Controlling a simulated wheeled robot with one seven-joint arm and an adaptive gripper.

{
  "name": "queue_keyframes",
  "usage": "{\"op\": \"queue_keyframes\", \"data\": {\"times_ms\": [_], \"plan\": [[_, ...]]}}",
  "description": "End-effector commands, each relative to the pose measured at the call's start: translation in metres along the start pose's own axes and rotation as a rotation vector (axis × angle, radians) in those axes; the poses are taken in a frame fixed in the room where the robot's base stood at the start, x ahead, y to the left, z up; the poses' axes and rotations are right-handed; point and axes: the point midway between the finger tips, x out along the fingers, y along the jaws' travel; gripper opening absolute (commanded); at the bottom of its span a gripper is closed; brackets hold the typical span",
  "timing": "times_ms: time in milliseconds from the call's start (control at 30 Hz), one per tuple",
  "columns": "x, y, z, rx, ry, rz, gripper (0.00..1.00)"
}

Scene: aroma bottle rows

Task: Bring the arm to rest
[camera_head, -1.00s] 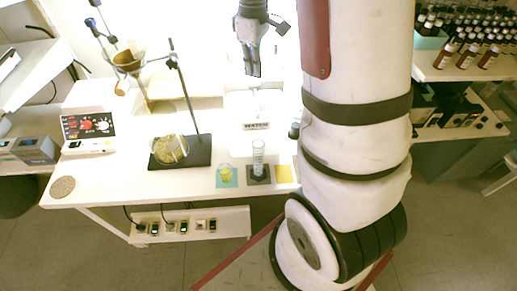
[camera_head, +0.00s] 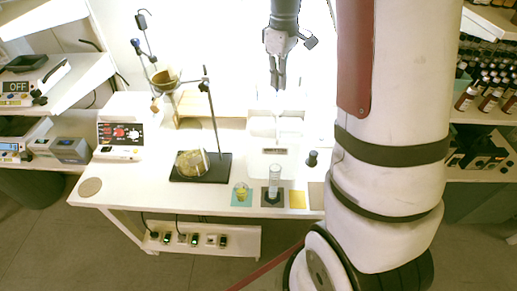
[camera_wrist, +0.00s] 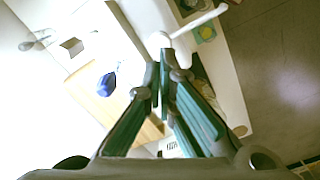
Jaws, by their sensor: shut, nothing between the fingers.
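My gripper (camera_head: 277,86) hangs pointing down above the back part of the white table (camera_head: 130,185) in the head view. Its fingers are together, with nothing held between them. In the wrist view, the closed fingertips of my gripper (camera_wrist: 165,62) are over the bench area, apart from the things below. My arm fills the right of the head view and hides part of the table and the shelf behind it.
On the table are a round flask (camera_head: 191,163) on a dark stand base, a beaker (camera_head: 241,192), a graduated cylinder (camera_head: 274,180), a small dark bottle (camera_head: 312,158) and a white device (camera_head: 120,135). Brown bottles (camera_head: 490,101) stand at right. The table's left front is mostly clear.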

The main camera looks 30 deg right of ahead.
Motion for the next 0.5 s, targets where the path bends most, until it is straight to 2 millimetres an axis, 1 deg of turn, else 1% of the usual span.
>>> {"op": "queue_keyframes", "data": {"times_ms": [167, 267, 367, 467, 500], "plan": [[0.0, 0.0, 0.0, 0.0, 0.0, 0.0, 0.0], [-0.005, -0.005, 0.0, 0.006, 0.009, 0.004, 0.0], [-0.022, -0.02, -0.001, 0.028, 0.037, 0.016, 0.0], [-0.046, -0.046, 0.001, 0.07, 0.082, 0.032, 0.0], [-0.056, -0.058, 0.003, 0.089, 0.103, 0.038, 0.0]]}}
